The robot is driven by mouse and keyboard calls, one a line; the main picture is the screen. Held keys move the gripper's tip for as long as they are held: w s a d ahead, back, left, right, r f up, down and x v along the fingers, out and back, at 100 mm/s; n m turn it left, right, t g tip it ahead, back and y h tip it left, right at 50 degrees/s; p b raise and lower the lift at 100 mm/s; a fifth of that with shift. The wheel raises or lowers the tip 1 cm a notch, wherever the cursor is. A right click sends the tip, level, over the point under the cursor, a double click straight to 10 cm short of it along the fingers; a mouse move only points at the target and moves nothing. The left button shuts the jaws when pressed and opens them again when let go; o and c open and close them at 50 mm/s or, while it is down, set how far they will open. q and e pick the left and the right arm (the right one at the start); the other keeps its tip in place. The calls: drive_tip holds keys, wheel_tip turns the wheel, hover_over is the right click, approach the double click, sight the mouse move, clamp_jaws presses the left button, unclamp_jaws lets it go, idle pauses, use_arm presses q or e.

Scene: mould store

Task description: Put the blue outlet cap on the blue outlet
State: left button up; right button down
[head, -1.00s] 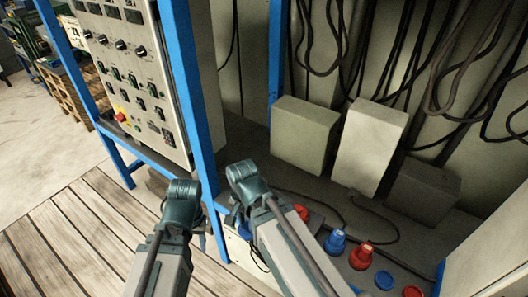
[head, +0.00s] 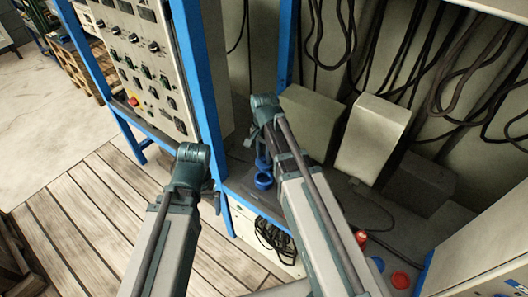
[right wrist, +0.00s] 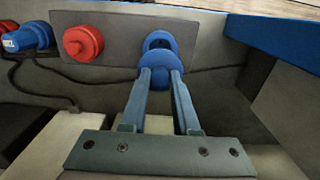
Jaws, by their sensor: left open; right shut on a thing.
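My right gripper (head: 262,148) is shut on a blue cap (head: 263,162). In the right wrist view my right gripper (right wrist: 160,76) has the cap (right wrist: 153,74) between its fingertips. A blue ring-shaped outlet (head: 263,181) lies just beyond the cap. In the right wrist view the outlet (right wrist: 160,38) is on a grey panel, and the cap overlaps its lower edge. I cannot tell whether they touch. My left gripper (head: 214,196) is open, left of the outlet and away from it; its fingers are mostly hidden.
A red cap (right wrist: 83,42) and a blue plug (right wrist: 32,38) stand along the panel. A blue fitting (head: 378,264) and a red one (head: 401,280) lie to the right. Blue frame posts (head: 197,85) flank the space, with grey boxes (head: 372,135) and hanging cables behind.

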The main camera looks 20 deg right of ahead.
sight(264, 165)
drive_tip(key=shift+f, duration=0.15)
wheel_tip(264, 165, down, 5)
drive_tip(key=b, duration=0.5)
drive_tip(key=shift+f, duration=0.1)
drive_tip(key=shift+f+b, duration=1.7)
drive_tip(key=shift+b, duration=0.15)
idle(1.3)
drive_tip(key=shift+c, duration=0.9)
unclamp_jaws()
drive_tip(key=shift+r, duration=0.2)
wheel_tip(264, 165, up, 7)
drive_tip(key=p, duration=0.7)
drive_tip(key=shift+r+p, duration=0.15)
drive_tip(key=shift+p, duration=0.2)
